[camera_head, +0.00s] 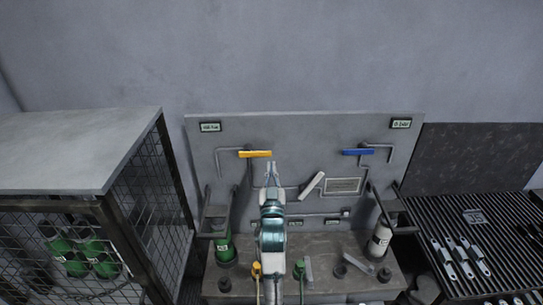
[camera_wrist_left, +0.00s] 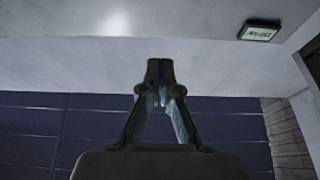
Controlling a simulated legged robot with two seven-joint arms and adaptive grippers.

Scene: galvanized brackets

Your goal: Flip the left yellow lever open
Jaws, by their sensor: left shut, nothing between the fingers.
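The yellow lever (camera_head: 255,154) lies horizontal on the grey wall panel (camera_head: 300,130), left of centre, on a grey pipe. My left gripper (camera_head: 271,165) is just below the lever's right part in the head view, pointing up toward the panel. Its fingers are together and empty; whether they touch the lever cannot be told. In the left wrist view the shut fingertips (camera_wrist_left: 160,65) point at a pale surface, and the lever is not seen there. My right gripper is not in view.
A blue lever (camera_head: 357,152) is on the panel's right side. A white handle (camera_head: 312,185) sits right of my gripper. Below stand a green cylinder (camera_head: 223,245) and a grey cylinder (camera_head: 379,240). A mesh cage (camera_head: 135,185) is at left, a slatted table (camera_head: 480,215) at right.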

